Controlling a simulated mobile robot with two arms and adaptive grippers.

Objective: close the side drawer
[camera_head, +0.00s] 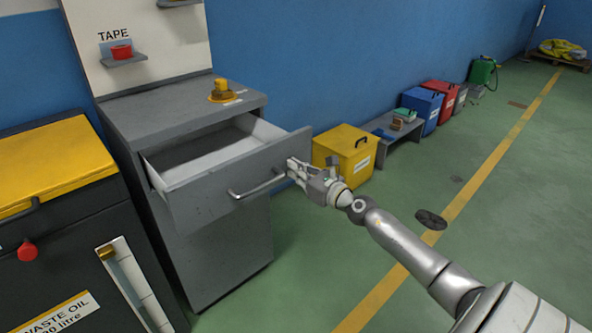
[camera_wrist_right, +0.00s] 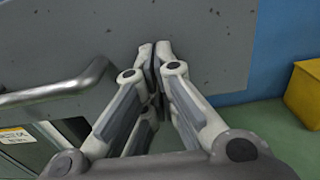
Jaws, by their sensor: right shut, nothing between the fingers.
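The side drawer (camera_head: 236,184) is a grey drawer pulled out of the grey cabinet (camera_head: 225,245), with its empty-looking white-walled inside showing. A metal bar handle (camera_head: 258,186) is on its front, and the handle also shows at the left in the right wrist view (camera_wrist_right: 60,88). My right gripper (camera_head: 291,166) is shut and empty at the right part of the drawer front, beside the handle's right end. In the right wrist view its fingertips (camera_wrist_right: 154,50) are at the grey front panel (camera_wrist_right: 200,30); I cannot tell whether they touch. My left gripper is not in view.
A yellow-topped waste oil bin (camera_head: 55,165) stands left of the cabinet. A yellow box (camera_head: 344,150) stands behind the drawer's right side, with a low grey bench (camera_head: 392,130) and blue (camera_head: 421,106) and red boxes along the wall. Green floor to the right is mostly clear.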

